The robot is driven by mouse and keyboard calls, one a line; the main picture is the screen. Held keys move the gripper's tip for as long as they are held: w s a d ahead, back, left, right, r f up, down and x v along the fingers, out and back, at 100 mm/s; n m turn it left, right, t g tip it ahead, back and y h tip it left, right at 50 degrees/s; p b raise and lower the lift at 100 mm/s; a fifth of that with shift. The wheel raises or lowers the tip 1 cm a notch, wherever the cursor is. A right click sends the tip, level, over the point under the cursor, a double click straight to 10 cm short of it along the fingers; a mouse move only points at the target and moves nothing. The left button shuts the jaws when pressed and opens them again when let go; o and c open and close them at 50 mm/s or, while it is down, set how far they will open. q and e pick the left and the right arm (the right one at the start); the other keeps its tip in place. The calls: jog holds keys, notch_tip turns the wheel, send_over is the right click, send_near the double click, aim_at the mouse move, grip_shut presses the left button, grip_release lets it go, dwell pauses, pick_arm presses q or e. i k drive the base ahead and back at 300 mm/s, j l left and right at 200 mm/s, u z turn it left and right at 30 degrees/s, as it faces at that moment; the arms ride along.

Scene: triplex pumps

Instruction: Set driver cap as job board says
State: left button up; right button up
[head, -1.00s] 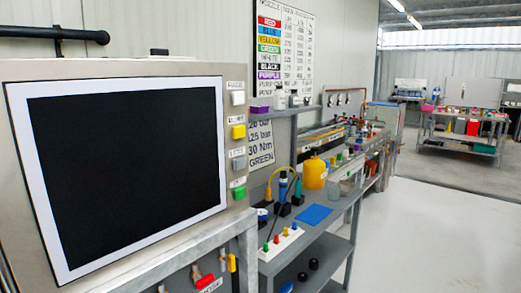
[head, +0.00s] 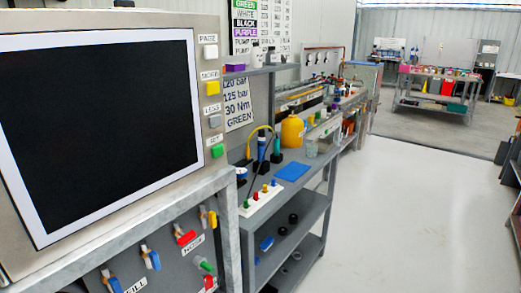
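The job board (head: 237,103) is a white sheet on the wall, partly cut by the panel. It reads 120 bar, 125 bar, 30 Nm and GREEN. A blue driver-like tool (head: 262,146) stands upright on the bench beside a yellow curved hose. A white strip (head: 262,197) in front holds red, yellow, green and blue caps or knobs; I cannot tell which is the driver cap. Neither of my grippers is in view.
A large dark screen (head: 98,128) with PAGE, MORE, LESS and green buttons fills the left. Coloured valves (head: 186,237) sit below it. The grey bench (head: 285,205) carries a blue mat (head: 293,172) and a yellow jug (head: 292,132). The white floor (head: 400,220) at right is clear.

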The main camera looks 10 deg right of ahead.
aim_at(262, 132)
jog(key=i+l, duration=0.15)
jog(key=l, duration=0.2)
jog(key=i+l, duration=0.2)
jog(key=l, duration=0.2)
jog(key=i+l, duration=0.15)
jog(key=l, duration=0.2)
jog(key=i+l+u, duration=0.2)
jog(key=l, duration=0.2)
jog(key=i+l+u, duration=0.15)
jog(key=l, duration=0.25)
jog(key=k, duration=0.05)
